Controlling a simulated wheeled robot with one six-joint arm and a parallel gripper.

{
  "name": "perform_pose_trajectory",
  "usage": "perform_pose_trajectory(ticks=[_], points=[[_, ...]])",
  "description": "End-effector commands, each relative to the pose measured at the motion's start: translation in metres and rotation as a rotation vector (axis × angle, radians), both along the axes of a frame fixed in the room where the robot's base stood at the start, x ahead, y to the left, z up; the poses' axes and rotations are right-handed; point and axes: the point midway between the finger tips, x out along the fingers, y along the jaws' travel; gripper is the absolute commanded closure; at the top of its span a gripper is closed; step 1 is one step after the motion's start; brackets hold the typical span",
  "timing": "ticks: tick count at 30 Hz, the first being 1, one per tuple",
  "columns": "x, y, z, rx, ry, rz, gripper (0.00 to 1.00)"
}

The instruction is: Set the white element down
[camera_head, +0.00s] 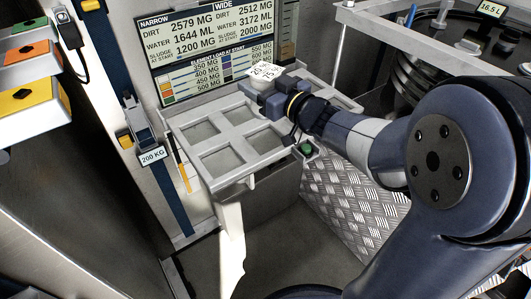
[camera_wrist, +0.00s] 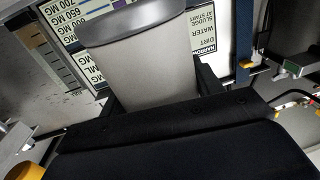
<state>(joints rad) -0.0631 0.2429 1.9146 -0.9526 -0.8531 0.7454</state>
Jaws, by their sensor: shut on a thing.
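The white element (camera_head: 262,84) is in my gripper (camera_head: 266,97), at the back edge of a grey rack (camera_head: 217,168) with several square openings. A white label with dark figures shows at its top. In the wrist view the element (camera_wrist: 150,70) is a pale tapered body with a grey rim, between the two dark fingers of my gripper (camera_wrist: 155,92). My gripper and arm hide part of the rack's right side. I cannot tell whether the element's lower end is above an opening or inside one.
A board (camera_head: 215,45) with printed figures stands right behind the rack. Coloured blocks (camera_head: 30,95) sit on shelves at the left. A strap with a 200 KG tag (camera_head: 152,157) hangs beside the rack. A round tank (camera_head: 440,45) stands at the back right. The front rack openings look empty.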

Motion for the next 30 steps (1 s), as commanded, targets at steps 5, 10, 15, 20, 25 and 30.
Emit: perform_pose_trajectory(ticks=[5,10,15,20,25,30], points=[[-0.002,0.001,-0.011,0.002,-0.001,0.002,0.76],[-0.002,0.000,-0.040,0.002,0.002,0.001,0.76],[-0.001,0.000,-0.056,0.002,0.001,0.000,0.76],[-0.002,0.000,-0.080,0.002,0.002,0.001,0.76],[-0.002,0.000,-0.100,0.002,-0.001,0.001,0.76],[-0.001,0.000,-0.098,0.001,-0.003,0.001,0.76]])
